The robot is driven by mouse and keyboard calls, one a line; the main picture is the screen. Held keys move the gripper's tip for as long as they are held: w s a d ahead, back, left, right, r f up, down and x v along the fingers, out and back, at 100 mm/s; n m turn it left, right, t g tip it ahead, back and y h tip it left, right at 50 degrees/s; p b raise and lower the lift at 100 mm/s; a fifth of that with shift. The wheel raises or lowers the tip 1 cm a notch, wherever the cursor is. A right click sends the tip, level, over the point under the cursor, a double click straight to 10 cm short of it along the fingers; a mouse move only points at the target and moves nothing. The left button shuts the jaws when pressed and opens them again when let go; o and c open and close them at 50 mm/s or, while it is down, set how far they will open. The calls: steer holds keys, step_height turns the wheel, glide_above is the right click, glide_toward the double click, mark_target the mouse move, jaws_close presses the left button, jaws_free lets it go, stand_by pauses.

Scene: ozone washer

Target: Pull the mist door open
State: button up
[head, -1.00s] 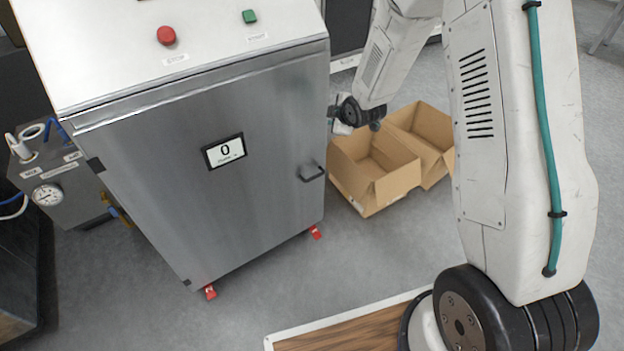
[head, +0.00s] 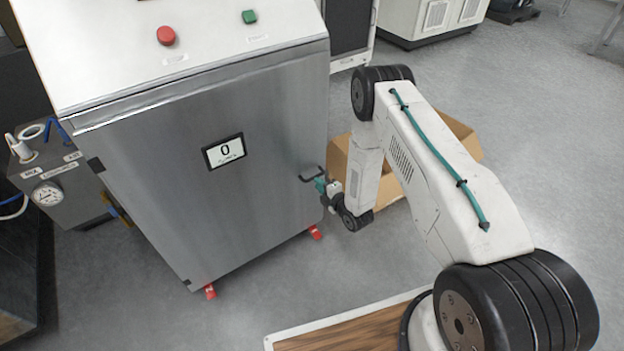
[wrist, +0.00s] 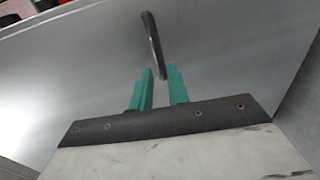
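The mist door (head: 215,200) is the grey steel front of the cabinet, with a small display reading 0. It looks shut, flush with the cabinet. Its dark handle (head: 308,176) is a small bar at the door's right edge. My gripper (head: 319,184) is at the handle in the head view. In the wrist view, the two teal fingers of my gripper (wrist: 161,72) are apart, and the lower end of the curved handle (wrist: 153,42) reaches between their tips. Whether a finger touches the handle cannot be told.
A red button (head: 166,36) and a green button (head: 249,16) are on the cabinet top. Cardboard boxes (head: 460,140) stand on the floor behind my arm. A gauge unit (head: 45,192) is at the left. The floor before the door is mostly clear.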

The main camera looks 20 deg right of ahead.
mark_target(312, 178)
steer(key=shift+x, duration=2.75)
jaws_close()
steer(key=shift+s, duration=0.1)
